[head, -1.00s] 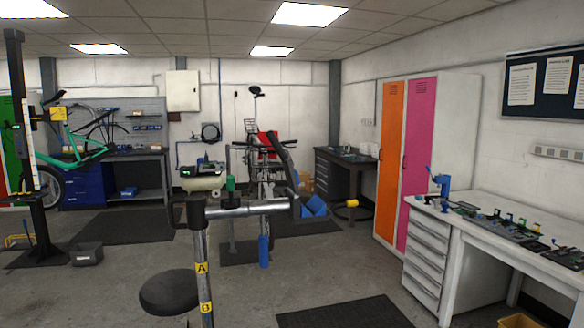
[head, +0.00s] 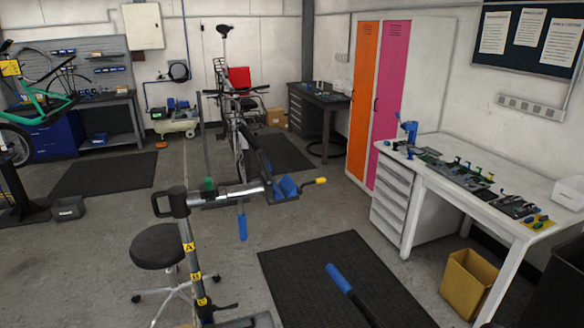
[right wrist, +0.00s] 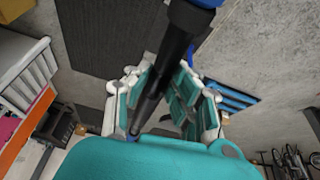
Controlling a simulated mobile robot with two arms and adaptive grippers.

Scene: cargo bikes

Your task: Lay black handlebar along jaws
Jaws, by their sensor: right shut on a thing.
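A black handlebar with a blue end (head: 353,293) comes in at the bottom of the head view, slanting, in front of the floor mat. It also crosses the right wrist view (right wrist: 163,70), with blue at its top end. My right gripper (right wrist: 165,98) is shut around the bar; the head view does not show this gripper. The stand's clamp with blue jaws (head: 286,187) is at the end of a silver arm (head: 232,193), with a yellow-tipped crank at its right. The handlebar's blue end is apart from the jaws in the picture, lower right. My left gripper is not in view.
A black round stool (head: 158,247) stands left of the stand's post (head: 190,250).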

